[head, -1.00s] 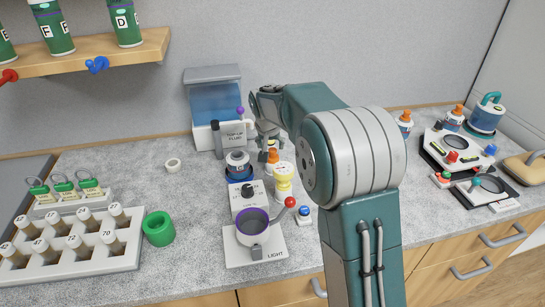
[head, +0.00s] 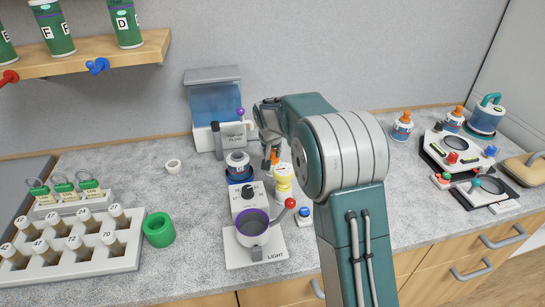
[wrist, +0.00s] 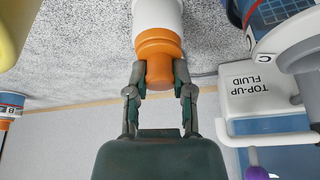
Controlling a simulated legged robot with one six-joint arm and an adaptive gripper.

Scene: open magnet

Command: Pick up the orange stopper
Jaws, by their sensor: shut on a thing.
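The orange stopper (wrist: 157,52) sits in the neck of a white bottle (wrist: 158,14) in the wrist view. My gripper (wrist: 160,77) is shut on the stopper's narrower end, with one finger on each side. In the head view the stopper (head: 275,157) shows as a small orange patch behind the yellow-topped container. My gripper (head: 269,158) is there beside it, partly hidden by my arm. The bottle below is mostly hidden in the head view.
A yellow-topped container (head: 284,179) stands just in front, and a blue-and-white jar (head: 239,167) stands to the left. The top-up fluid tank (head: 215,100) is behind left. Another orange-topped bottle (head: 402,126) stands right of my arm.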

